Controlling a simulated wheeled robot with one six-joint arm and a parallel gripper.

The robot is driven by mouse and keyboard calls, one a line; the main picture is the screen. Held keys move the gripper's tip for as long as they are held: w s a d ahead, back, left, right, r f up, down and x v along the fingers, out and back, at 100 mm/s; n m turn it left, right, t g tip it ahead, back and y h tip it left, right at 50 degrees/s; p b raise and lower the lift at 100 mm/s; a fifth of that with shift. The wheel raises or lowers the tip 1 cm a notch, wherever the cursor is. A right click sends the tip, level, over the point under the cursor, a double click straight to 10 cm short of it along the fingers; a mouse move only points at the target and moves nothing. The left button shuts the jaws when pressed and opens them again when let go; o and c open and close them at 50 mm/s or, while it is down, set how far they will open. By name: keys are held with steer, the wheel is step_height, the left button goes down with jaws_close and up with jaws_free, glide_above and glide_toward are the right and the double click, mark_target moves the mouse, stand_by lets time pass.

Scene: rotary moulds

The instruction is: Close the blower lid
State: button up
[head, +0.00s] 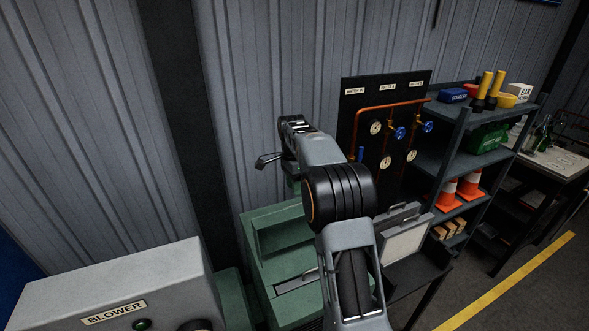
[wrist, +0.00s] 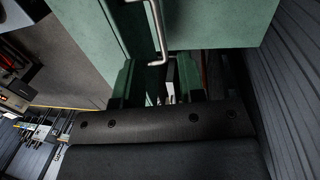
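A green machine body (head: 265,285) stands below and behind my arm in the head view, beside a grey box with a BLOWER label. I cannot tell for sure which green panel is the lid. In the wrist view a broad green panel (wrist: 215,22) fills the top, with a bent metal handle (wrist: 161,38) at its left part. My gripper (wrist: 158,75) has two green fingers standing apart, with a gap between them. The handle's lower end shows near that gap, and no grip on it is visible. In the head view my arm hides part of the green machine, and the fingers are mostly hidden.
The grey BLOWER box (head: 115,287) stands at the lower left. A black gauge panel (head: 362,108) with orange pipe and blue valves is right of my arm. A shelf (head: 450,165) with cones and a workbench (head: 550,160) stand further right. A corrugated wall (head: 255,60) is behind.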

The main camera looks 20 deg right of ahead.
steer(key=shift+w+a+r, duration=0.1)
steer(key=shift+w+r, duration=0.2)
steer(key=shift+r, duration=0.65)
steer(key=shift+w+r, duration=0.3)
steer(key=shift+r, duration=0.65)
steer(key=shift+c, duration=0.4)
